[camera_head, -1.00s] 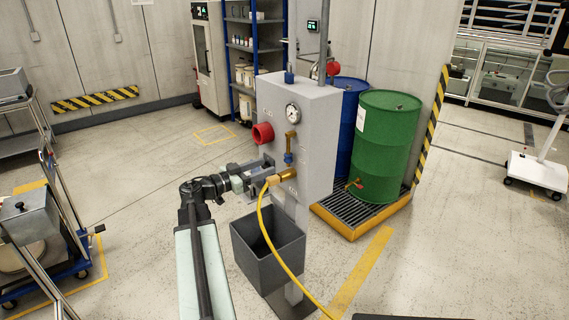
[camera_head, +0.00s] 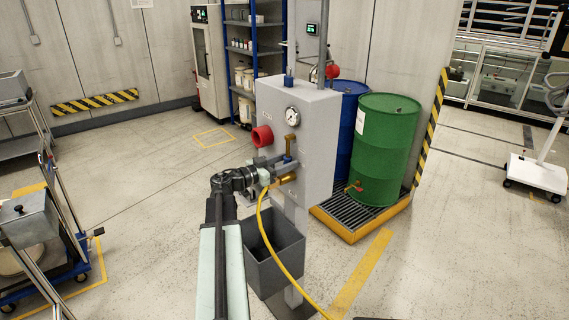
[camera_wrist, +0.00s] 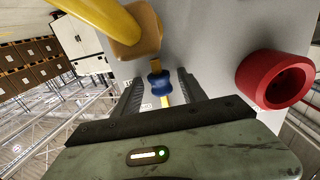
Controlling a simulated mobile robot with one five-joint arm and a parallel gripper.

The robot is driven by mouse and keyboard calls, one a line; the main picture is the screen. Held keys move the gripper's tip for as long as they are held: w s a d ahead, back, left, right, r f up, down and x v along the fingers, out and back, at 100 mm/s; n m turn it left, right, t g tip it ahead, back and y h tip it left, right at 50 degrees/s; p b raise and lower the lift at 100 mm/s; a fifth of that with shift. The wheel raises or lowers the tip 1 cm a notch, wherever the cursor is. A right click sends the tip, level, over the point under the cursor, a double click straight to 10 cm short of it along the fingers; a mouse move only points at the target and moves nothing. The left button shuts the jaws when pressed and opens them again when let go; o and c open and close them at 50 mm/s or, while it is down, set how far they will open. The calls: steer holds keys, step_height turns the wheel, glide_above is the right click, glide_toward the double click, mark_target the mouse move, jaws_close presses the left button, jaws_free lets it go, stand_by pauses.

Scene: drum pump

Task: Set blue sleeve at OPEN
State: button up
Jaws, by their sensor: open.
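The blue sleeve (camera_wrist: 159,85) sits on a thin brass-coloured stem below the brass fitting (camera_wrist: 135,30) in the wrist view. My gripper (camera_wrist: 160,88) is open, with one dark finger on each side of the sleeve and a visible gap to each. In the head view my gripper (camera_head: 284,168) is at the front of the grey pump box (camera_head: 318,130), below the gauge, and largely hides the sleeve. I cannot read any OPEN mark.
A red round port (camera_wrist: 275,80) sticks out beside my gripper. A yellow hose (camera_head: 270,237) hangs from the brass fitting, past a dark open bin (camera_head: 279,268). Green (camera_head: 384,150) and blue drums (camera_head: 348,115) stand behind on a yellow-edged grate.

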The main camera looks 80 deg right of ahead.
mark_target(285, 158)
steer(key=c, duration=1)
steer(key=shift+r+p, duration=1.7)
steer(key=shift+p, duration=0.05)
steer(key=shift+r, duration=0.25)
steer(key=shift+c, duration=0.2)
steer(key=o, duration=1.2)
steer(key=shift+c, duration=0.2)
steer(key=shift+w+a, duration=0.1)
steer(key=v, duration=0.8)
steer(key=shift+w+a, duration=0.3)
steer(key=shift+f, duration=0.1)
